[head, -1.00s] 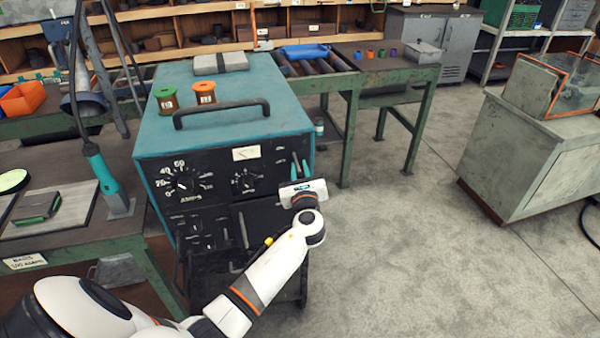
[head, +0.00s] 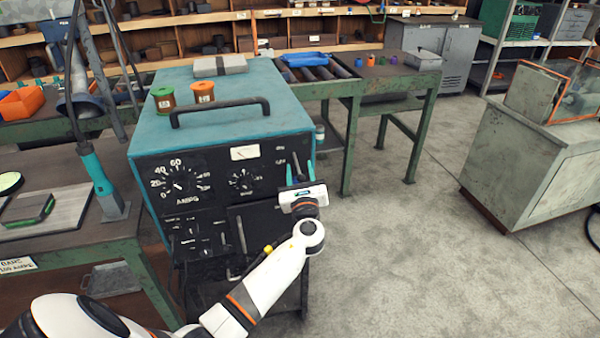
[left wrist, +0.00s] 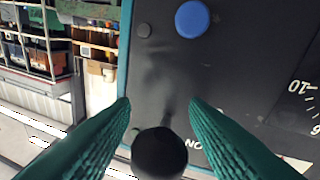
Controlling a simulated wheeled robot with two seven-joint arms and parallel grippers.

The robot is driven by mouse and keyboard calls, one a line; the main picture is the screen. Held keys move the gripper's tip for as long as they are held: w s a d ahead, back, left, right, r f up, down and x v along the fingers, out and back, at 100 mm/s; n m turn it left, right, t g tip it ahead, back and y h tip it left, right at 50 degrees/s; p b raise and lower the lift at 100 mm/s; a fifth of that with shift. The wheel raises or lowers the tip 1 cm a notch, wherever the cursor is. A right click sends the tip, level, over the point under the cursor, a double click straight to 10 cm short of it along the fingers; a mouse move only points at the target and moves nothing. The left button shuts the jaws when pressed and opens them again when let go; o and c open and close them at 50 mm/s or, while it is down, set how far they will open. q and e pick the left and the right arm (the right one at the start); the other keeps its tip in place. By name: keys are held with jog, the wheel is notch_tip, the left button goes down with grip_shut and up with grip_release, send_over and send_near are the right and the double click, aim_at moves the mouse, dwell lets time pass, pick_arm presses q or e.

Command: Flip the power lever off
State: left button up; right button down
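The power lever is a dark stick with a round black knob. In the left wrist view the knob (left wrist: 160,153) sits between my two teal fingers, with a gap on each side. In the head view the lever (head: 296,162) shows as a thin dark stick at the right of the teal power unit's black front panel (head: 215,160). My left gripper (head: 300,173) is open around the lever at that panel; its fingers also show in the left wrist view (left wrist: 160,125). Part of the lever's base is hidden behind the knob. My right gripper is out of view.
A blue button (left wrist: 192,18) is on the panel near the lever. The teal unit (head: 220,100) carries a black handle (head: 220,112) and two spools (head: 203,92). A workbench (head: 80,240) stands at left, a grey cabinet (head: 530,160) at right. The floor between is clear.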

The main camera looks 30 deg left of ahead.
pick_arm(q)
jog(key=b+v, duration=0.2)
jog(key=v, duration=1)
jog(key=shift+b, duration=0.3)
jog(key=s+d+f+n+g+h, duration=0.1)
jog(key=s+f+n+g+h, duration=0.15)
jog(key=f, duration=0.95)
jog(key=s+d+f+n+g+h, duration=0.2)
jog(key=s+f+h, duration=0.1)
jog(key=f, duration=0.9)
jog(key=s+d+f+n+g+h, duration=0.1)
jog(key=s+f+n+g+h, duration=0.15)
jog(key=f, duration=0.85)
jog(key=s+d+f+n+g+h, duration=0.25)
jog(key=s+f+n, duration=0.25)
jog(key=s+f, duration=0.9)
jog(key=s+f+n+g+h, duration=0.1)
jog(key=s+f+n, duration=0.3)
jog(key=s, duration=0.7)
jog(key=s+f+n+g+h, duration=0.1)
jog(key=s+f+n+g, duration=0.2)
jog(key=s+n, duration=0.4)
jog(key=s+f, duration=0.1)
jog(key=s, duration=0.3)
jog(key=shift+s+d+f+g, duration=0.25)
jog(key=shift+d+f+g, duration=0.05)
jog(key=shift+g, duration=0.05)
